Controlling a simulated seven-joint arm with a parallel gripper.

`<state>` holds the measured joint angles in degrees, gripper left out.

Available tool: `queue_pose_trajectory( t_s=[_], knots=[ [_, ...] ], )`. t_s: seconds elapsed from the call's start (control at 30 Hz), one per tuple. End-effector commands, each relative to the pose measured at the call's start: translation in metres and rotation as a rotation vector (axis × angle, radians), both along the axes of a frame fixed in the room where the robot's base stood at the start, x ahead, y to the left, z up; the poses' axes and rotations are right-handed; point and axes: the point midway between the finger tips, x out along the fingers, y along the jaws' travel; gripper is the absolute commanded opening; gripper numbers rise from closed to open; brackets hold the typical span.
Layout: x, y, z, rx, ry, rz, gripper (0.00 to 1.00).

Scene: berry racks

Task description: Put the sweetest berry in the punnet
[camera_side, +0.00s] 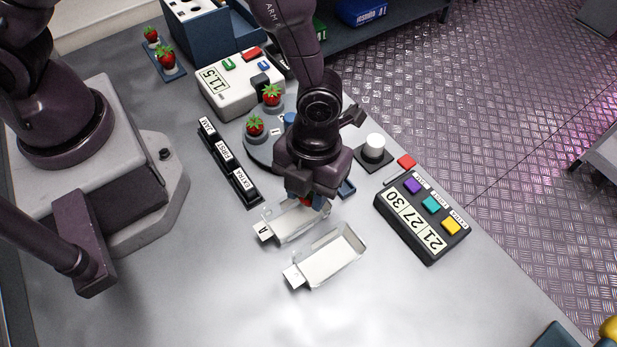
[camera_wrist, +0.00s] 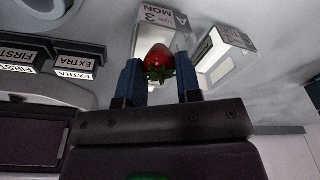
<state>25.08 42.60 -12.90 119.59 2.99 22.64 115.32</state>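In the side view only a bit of that berry's red shows. A second white punnet (camera_side: 330,257) lies beside the first and looks empty; it also shows in the wrist view (camera_wrist: 220,60). Two berries stand on a round grey plate, one behind (camera_side: 272,94) and one in front (camera_side: 256,127).
A white meter (camera_side: 240,85) reads 11.5. Black racks labelled JAM, FIRST and EXTRA (camera_side: 228,160) stand left of the plate. A dark box (camera_side: 422,220) shows 21, 27, 30. Two more berries sit on a blue tray (camera_side: 172,74). A white cylinder (camera_side: 375,146) stands right. The front table is clear.

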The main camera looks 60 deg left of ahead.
Motion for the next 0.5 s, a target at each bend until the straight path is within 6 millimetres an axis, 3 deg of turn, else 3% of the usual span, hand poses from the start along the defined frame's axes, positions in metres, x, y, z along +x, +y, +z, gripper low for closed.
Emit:
queue_pose_trajectory(
  t_s=[0.4, 0.5],
  knots=[
    [-0.0001, -0.0002, -0.0044, -0.001, 0.001, 0.002, 0.27],
    [-0.0001, -0.0002, -0.0043, -0.001, 0.001, 0.001, 0.55]
  ],
)
